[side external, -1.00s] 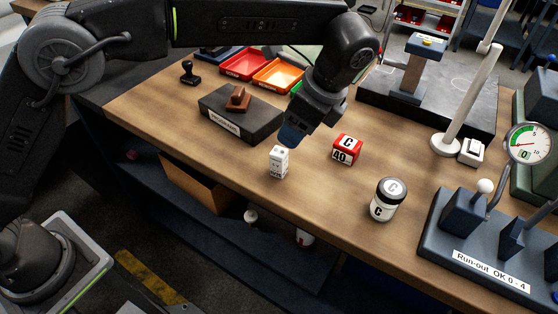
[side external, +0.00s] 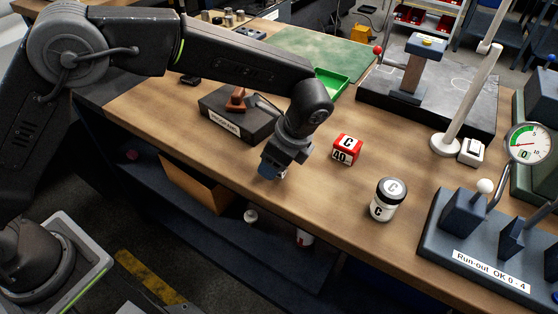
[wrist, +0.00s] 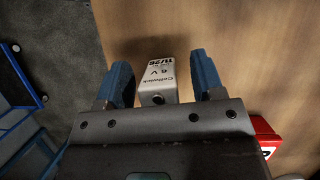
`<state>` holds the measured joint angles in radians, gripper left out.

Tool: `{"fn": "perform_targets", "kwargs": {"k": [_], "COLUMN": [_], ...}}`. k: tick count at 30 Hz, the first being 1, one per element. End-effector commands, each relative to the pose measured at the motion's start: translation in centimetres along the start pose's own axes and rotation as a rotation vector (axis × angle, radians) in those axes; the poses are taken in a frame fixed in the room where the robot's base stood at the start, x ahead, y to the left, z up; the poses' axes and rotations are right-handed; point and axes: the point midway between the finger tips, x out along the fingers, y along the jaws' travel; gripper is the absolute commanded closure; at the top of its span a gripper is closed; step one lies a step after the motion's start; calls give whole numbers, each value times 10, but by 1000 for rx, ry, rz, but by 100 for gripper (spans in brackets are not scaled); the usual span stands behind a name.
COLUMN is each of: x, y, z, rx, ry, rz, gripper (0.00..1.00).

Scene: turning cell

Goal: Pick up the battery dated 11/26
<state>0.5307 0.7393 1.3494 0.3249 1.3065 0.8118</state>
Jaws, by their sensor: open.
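The battery (wrist: 160,76) is a small white block marked "Cellwick 6 V" and "11/26" in the wrist view. It lies between the two blue fingers of my gripper (wrist: 161,80), with a gap on each side. My gripper is open and not closed on it. In the side external view my gripper (side external: 271,172) is down over the battery near the table's front edge. It hides nearly all of the battery there; only a small pale bit shows beside the fingers.
A red box marked "C 40" (side external: 346,149) stands to the right of my gripper. A dark block with a brown piece on top (side external: 240,113) is behind to the left. The table's front edge (side external: 230,186) is close.

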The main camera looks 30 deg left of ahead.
Motion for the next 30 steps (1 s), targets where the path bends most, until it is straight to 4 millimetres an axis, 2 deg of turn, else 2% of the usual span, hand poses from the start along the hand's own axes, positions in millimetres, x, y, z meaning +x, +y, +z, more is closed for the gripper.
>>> {"fn": "perform_targets", "kwargs": {"k": [5,22,30], "x": [0,-1,-2], "y": [0,0,0], "z": [0,0,0], "rx": [0,0,0], "ry": [0,0,1], "rz": [0,0,-1], "gripper": [40,94,94]}}
